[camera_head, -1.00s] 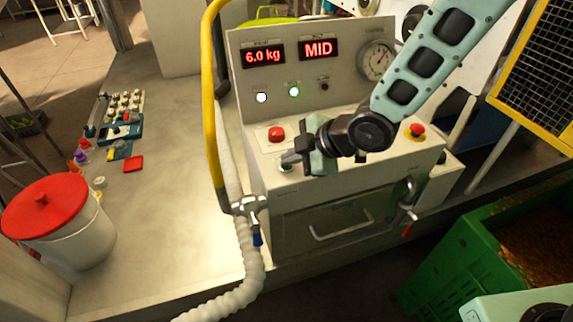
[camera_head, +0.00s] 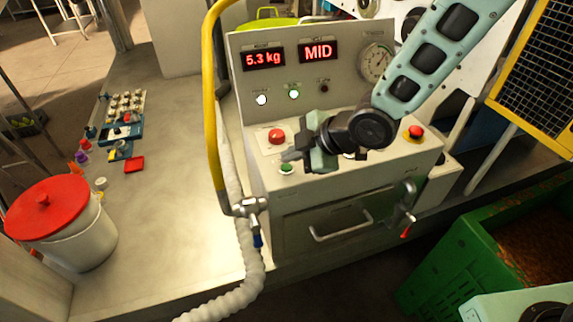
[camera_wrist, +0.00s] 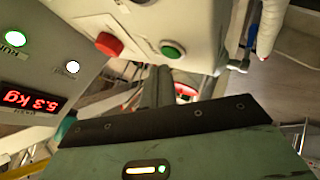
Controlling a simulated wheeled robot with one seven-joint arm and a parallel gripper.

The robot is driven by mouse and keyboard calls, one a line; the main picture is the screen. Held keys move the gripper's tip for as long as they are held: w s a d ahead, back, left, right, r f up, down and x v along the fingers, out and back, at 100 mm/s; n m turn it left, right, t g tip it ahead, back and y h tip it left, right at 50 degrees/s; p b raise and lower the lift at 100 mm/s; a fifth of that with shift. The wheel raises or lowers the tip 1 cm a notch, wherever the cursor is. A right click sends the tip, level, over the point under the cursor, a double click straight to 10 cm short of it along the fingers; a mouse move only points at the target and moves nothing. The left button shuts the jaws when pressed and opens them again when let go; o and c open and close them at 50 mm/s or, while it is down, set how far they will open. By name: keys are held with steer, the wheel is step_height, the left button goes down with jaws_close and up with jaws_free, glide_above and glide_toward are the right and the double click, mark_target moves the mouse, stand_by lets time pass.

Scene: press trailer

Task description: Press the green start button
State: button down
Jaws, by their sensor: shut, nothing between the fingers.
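The green start button (camera_head: 286,168) sits on the sloping top of the pale press cabinet (camera_head: 345,176), in front of a red button (camera_head: 277,136). It also shows in the wrist view (camera_wrist: 172,50), with the red button (camera_wrist: 108,44) to its left. My gripper (camera_head: 290,156) is shut and empty, its fingers pointing left just above the green button in the head view. In the wrist view the closed fingers (camera_wrist: 158,80) end just below the green button. A gap seems to lie between them, but the exact distance cannot be told.
The upright panel has a weight display (camera_head: 264,59) reading 5.3 kg, a MID display (camera_head: 318,52), lamps and a gauge (camera_head: 376,62). A red emergency stop (camera_head: 415,132) is at right. A yellow pipe (camera_head: 211,120) and white hose (camera_head: 247,270) run along the left side.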

mark_target(291, 169)
step_height(291, 169, up, 5)
steer(key=p, duration=0.4)
steer(key=shift+r, duration=0.1)
stand_by(0.8)
steer(key=s+d+m+g+h+b, duration=0.1)
steer(key=s+d+m+h+b, duration=0.1)
steer(key=s, duration=0.6)
steer(key=s+d+m+g+h+b, duration=0.2)
steer(key=s+d+m+b, duration=0.1)
steer(key=s+d+m, duration=0.2)
steer(key=s+d+m+g+h+b, duration=0.1)
steer(key=s+d+m+h+b, duration=0.2)
steer(key=s, duration=0.7)
steer(key=m, duration=0.2)
steer(key=shift+s+d+m+g, duration=0.35)
steer(key=shift+d+m+g, duration=0.05)
